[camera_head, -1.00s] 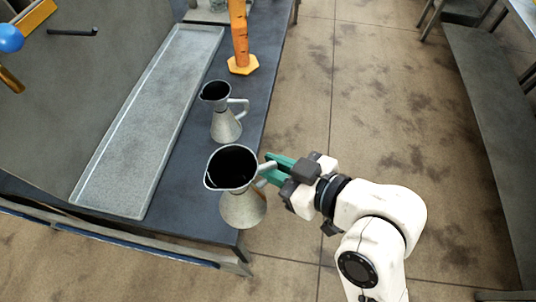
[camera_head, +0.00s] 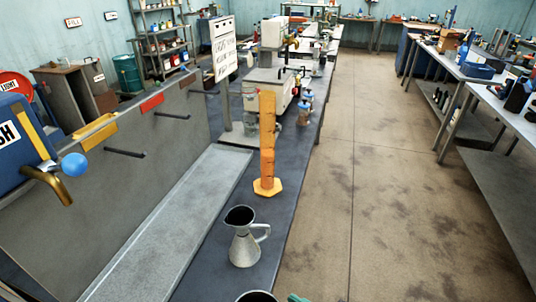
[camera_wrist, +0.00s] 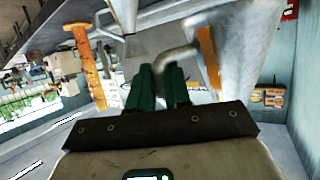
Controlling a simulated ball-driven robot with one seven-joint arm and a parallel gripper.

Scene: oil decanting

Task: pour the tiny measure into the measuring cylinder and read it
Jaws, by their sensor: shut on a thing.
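The measuring cylinder (camera_head: 267,140) is orange, with dark marks and a hexagonal foot, and stands upright on the dark bench. A grey metal jug (camera_head: 244,248) with a handle stands nearer on the bench. A second metal jug (camera_head: 257,297) shows only its rim at the bottom edge. I cannot tell which jug is the tiny measure. In the wrist view, my gripper (camera_wrist: 160,85) has its green fingers shut on the handle of this second jug (camera_wrist: 245,65), whose body fills the right. The orange cylinder (camera_wrist: 88,65) appears there at the left. The jugs' contents are not visible.
A long grey tray (camera_head: 165,235) lies left of the jugs. Blue-capped bottles (camera_head: 305,108) and a white machine (camera_head: 270,90) stand farther back. The floor (camera_head: 375,200) right of the bench is clear.

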